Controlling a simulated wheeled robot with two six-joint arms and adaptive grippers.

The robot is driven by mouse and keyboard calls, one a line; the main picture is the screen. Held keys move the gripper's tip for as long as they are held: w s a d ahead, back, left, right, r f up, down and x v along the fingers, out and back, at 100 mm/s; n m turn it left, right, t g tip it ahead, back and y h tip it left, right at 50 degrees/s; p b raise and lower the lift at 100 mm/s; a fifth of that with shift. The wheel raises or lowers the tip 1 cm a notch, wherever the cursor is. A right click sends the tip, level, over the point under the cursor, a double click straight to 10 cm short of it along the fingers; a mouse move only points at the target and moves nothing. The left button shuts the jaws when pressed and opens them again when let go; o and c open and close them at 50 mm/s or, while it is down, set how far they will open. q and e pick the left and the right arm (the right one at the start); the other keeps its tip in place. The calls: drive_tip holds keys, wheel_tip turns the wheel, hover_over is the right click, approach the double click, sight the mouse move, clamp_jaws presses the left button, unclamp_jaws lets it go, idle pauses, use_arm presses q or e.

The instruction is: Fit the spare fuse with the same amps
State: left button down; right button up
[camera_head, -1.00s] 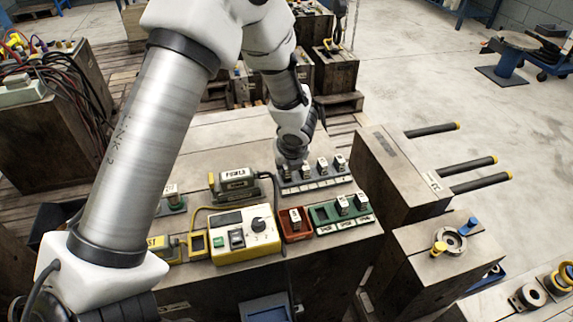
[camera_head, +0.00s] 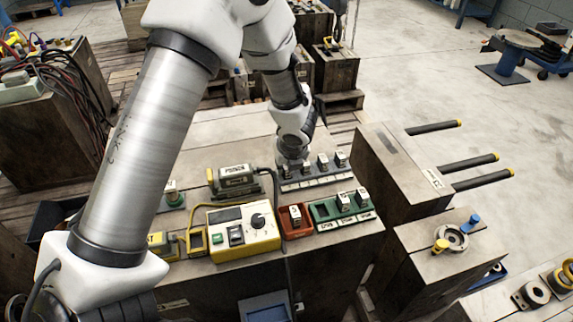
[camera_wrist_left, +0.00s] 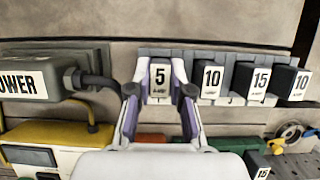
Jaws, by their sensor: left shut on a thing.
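My left gripper (camera_wrist_left: 160,100) is shut on a fuse marked 5 (camera_wrist_left: 160,76) at the left end of the grey fuse rack (camera_wrist_left: 225,100); the fuse appears to be still in its row. To its right stand fuses marked 10 (camera_wrist_left: 208,78), 15 (camera_wrist_left: 260,78) and 10 (camera_wrist_left: 300,84). In the head view my left gripper (camera_head: 291,163) is over the rack's left end, its fingertips hard to make out. In front of the rack, a red tray (camera_head: 298,234) holds one fuse (camera_head: 295,213). A green tray (camera_head: 322,214) holds two fuses at its right. My right gripper is not in view.
The grey power unit (camera_head: 235,178) with its cable stands left of the rack. A yellow tester (camera_head: 246,242) with a knob stands in front of it. A wooden block with dark rods (camera_head: 400,175) stands to the right. The bench top behind is clear.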

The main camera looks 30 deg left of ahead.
use_arm(q)
drive_tip(key=c, duration=1)
unclamp_jaws()
drive_tip(key=shift+r, duration=0.1)
wheel_tip(320, 180, up, 7)
drive_tip(key=p, duration=0.7)
drive_tip(key=shift+r, duration=0.2)
